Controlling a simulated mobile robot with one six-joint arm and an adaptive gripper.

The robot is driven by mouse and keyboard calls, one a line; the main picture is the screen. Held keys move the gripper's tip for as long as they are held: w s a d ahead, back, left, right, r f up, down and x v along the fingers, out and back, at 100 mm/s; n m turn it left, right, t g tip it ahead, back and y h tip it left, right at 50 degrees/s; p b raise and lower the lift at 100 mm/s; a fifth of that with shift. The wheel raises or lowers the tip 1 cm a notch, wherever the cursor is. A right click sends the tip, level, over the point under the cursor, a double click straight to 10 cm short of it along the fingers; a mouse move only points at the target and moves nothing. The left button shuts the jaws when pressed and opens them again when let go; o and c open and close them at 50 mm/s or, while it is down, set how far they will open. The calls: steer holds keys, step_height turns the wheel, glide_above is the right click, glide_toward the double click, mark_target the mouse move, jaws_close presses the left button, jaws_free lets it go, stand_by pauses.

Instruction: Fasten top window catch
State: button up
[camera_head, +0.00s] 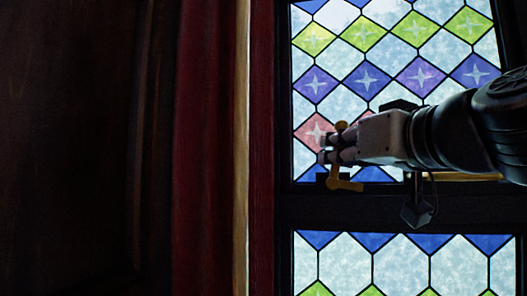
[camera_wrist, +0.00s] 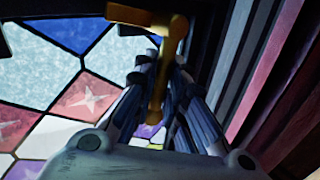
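The brass window catch (camera_head: 343,182) is at the lower left corner of the upper stained-glass pane, near the left of the dark frame. Part of it shows below my gripper and a rounded brass end shows just above. My gripper (camera_head: 328,150) reaches in from the right, its fingertips at the catch. In the wrist view the brass catch (camera_wrist: 157,85) runs down between the two fingers of my gripper (camera_wrist: 161,65), with a crosspiece beyond the tips. The fingers are close to the brass on both sides. I cannot tell whether they press on it.
The dark window crossbar (camera_head: 380,208) runs below the catch, with a lower leaded pane (camera_head: 400,265) under it. A dark block (camera_head: 417,212) hangs below my wrist. A red curtain (camera_head: 205,150) and dark panelling fill the left.

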jaws_close()
